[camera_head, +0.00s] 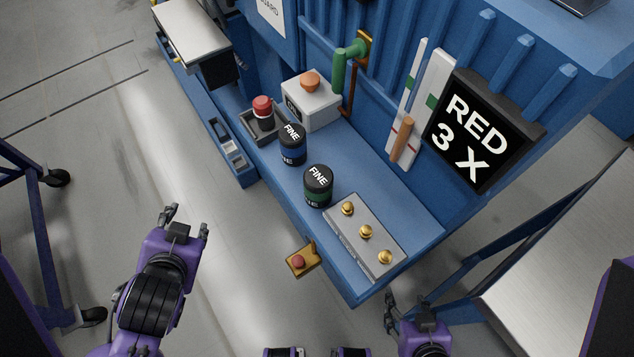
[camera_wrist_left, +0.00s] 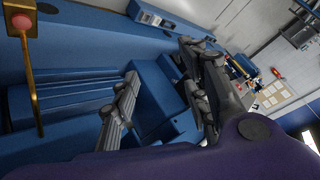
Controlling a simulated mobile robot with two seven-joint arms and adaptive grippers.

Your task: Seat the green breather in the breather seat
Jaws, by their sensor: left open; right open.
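The green breather (camera_head: 318,193) is a black cylinder with a green band and the word FINE on top. It stands upright on the blue bench (camera_head: 410,212), beside a similar black cylinder with a blue band (camera_head: 292,150). I cannot tell for certain which fixture is the breather seat. My left gripper (camera_head: 187,220) is open and empty over the floor, left of the bench and apart from the breather. Its spread fingers also show in the left wrist view (camera_wrist_left: 162,75). My right gripper (camera_head: 416,310) is open at the bottom edge, below the bench's near end, partly cut off.
A grey plate with brass knobs (camera_head: 365,235) lies right of the breather. A red-capped cylinder (camera_head: 263,112) stands in a dark tray; a white box (camera_head: 312,103) has an orange knob. A red button on a yellow bracket (camera_head: 300,261) juts from the bench front. A sign (camera_head: 470,130) reads RED 3 X.

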